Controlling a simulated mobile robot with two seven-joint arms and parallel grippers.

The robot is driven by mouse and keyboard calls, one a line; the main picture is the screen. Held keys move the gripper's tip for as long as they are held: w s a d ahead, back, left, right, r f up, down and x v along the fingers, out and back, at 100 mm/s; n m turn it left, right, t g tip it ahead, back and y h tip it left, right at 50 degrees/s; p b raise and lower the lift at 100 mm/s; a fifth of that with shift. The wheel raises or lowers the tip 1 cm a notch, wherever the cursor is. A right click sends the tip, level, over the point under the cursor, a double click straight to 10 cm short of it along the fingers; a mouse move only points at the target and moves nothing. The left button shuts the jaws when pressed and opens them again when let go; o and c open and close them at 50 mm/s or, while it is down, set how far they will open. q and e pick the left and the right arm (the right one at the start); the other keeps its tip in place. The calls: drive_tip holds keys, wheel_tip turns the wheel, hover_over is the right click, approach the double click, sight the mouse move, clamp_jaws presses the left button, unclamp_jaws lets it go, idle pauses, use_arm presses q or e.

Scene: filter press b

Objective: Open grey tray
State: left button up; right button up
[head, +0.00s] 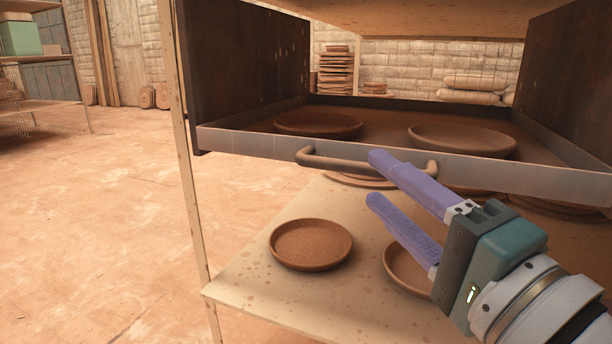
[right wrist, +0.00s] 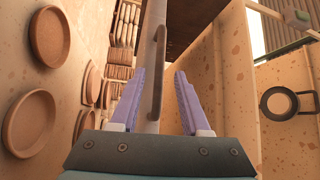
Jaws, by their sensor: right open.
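The grey tray (head: 380,153) is a wide metal drawer with low walls between two dark side panels. A bar handle (head: 325,162) runs along its front. Two brown dishes (head: 318,123) (head: 462,139) lie in the tray. My right gripper (head: 372,178) is open in front of the handle, one finger above and one below it in the head view. In the right wrist view the handle (right wrist: 158,70) shows between the two purple fingers (right wrist: 155,95), ahead of them; I see no contact. My left gripper is not in view.
A speckled shelf (head: 240,282) below the tray holds several brown dishes, one (head: 311,244) near its front. A thin post (head: 188,190) stands left of the tray. The floor at left is open. Another rack (head: 40,105) stands far left.

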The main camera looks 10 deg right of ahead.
sight(367, 174)
drive_tip(key=b+x, duration=0.1)
drive_tip(key=x, duration=0.4)
drive_tip(key=shift+c, duration=0.2)
drive_tip(key=shift+s, duration=0.1)
clamp_jaws()
drive_tip(key=shift+f, duration=0.1)
idle(0.9)
